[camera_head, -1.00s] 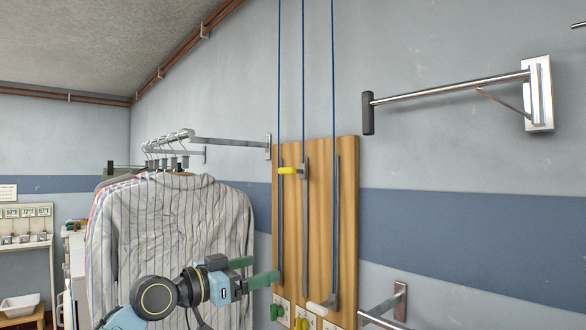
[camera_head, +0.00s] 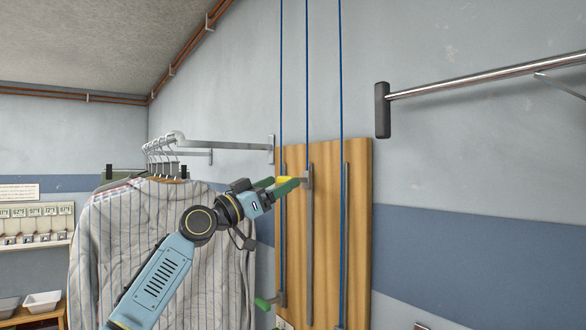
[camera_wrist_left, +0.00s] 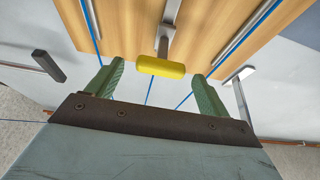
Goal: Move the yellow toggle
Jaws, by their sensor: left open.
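The yellow toggle (camera_head: 284,180) sits on a bracket on the middle metal rail (camera_head: 309,240) of a wooden wall board (camera_head: 357,210). It is a short rounded bar, partly hidden by my gripper in the head view. My left gripper (camera_head: 286,186) is open at the toggle, with its green fingers reaching toward the board. In the left wrist view the yellow toggle (camera_wrist_left: 161,67) shows between the two fingertips, with a gap on each side. Neither finger visibly touches it. My right gripper is not in view.
A green toggle (camera_head: 265,303) sits low on the left rail. Blue cords (camera_head: 341,80) run upward from the board. Striped shirts (camera_head: 140,235) hang on a rail just left of my arm. A metal wall bar (camera_head: 470,78) with a dark end juts out at right.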

